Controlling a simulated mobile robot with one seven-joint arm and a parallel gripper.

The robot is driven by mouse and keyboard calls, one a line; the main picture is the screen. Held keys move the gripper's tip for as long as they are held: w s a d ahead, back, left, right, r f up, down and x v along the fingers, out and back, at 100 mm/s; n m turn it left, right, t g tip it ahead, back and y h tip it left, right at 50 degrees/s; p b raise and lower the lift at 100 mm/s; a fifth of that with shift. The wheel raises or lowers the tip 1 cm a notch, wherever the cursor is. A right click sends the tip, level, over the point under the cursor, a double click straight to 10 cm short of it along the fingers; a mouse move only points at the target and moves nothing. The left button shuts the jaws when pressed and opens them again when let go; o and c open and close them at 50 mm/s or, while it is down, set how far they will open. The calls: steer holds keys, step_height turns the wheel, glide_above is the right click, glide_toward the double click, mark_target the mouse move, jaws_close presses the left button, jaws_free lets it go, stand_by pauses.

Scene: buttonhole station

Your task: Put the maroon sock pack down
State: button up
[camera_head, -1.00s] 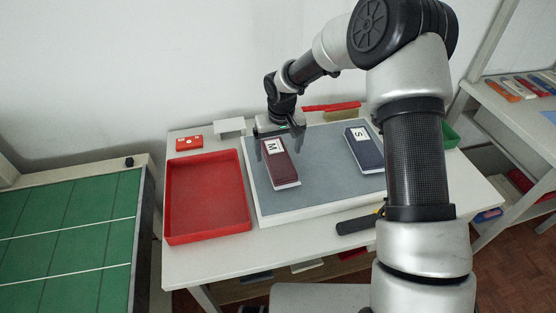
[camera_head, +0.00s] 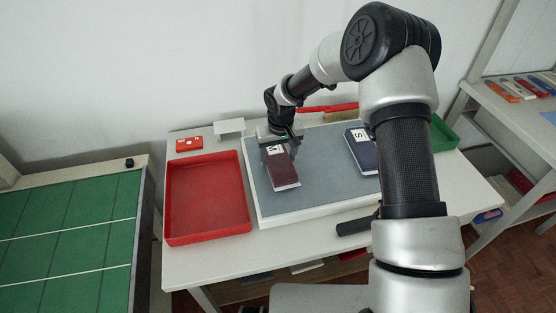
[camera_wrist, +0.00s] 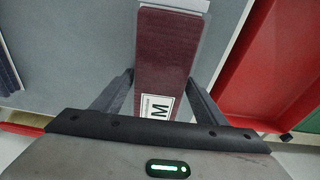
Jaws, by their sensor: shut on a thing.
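The maroon sock pack (camera_head: 285,173), with a white M label, is on the grey mat (camera_head: 325,187), near its left side. It shows from above in the wrist view (camera_wrist: 167,55). My gripper (camera_head: 279,152) is over the label end, with one finger on each long side, shut on the pack. The gripper partly hides the label in the head view. The pack looks level and at or very near the mat; I cannot tell whether its underside touches.
A navy pack (camera_head: 362,155) marked S lies on the mat's right, partly behind my arm. An empty red tray (camera_head: 207,198) stands left of the mat. A red box (camera_head: 189,144) and a small white stand (camera_head: 229,127) are behind. The mat's front middle is clear.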

step_height(320, 180, up, 10)
steer(key=shift+f, duration=0.1)
steer(key=s+a+f+n+b, duration=0.1)
steer(key=s+a+f+b, duration=0.15)
steer(key=a, duration=0.35)
steer(key=s+a+f+n+b, duration=0.1)
steer(key=a+b, duration=0.3)
steer(key=a, duration=0.2)
steer(key=n+b, duration=0.2)
steer(key=b, duration=0.3)
glide_above(206, 196)
steer(key=f, duration=0.2)
steer(key=shift+y, duration=0.3)
steer(key=f, duration=0.5)
steer(key=f+b, duration=0.1)
steer(key=f, duration=0.2)
steer(key=shift+s+d+f, duration=0.25)
steer(key=shift+f, duration=0.05)
steer(key=shift+f, duration=0.15)
steer(key=o, duration=1.2)
steer(key=shift+c, duration=0.2)
